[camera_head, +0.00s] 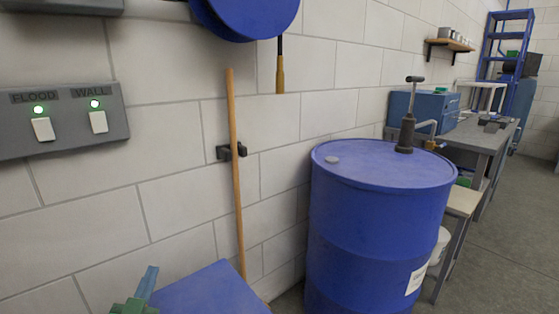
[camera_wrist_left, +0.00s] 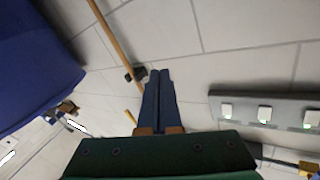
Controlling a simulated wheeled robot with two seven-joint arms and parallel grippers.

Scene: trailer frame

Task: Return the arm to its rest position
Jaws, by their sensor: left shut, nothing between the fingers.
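My left gripper (camera_head: 150,269) shows at the bottom left of the head view, with a blue finger and part of its green body. It is in front of the white block wall. In the left wrist view its two blue fingers (camera_wrist_left: 159,73) lie together, shut and empty, above the green palm. Most of my left arm is outside the head view. My right gripper is in neither view.
A switch panel (camera_head: 70,122) is on the wall at left. A wooden pole (camera_head: 235,170) stands in a black wall clip (camera_head: 231,152). A blue drum (camera_head: 370,225) with a hand pump (camera_head: 407,125) stands right of it. A workbench (camera_head: 480,138) is beyond. Floor is open at right.

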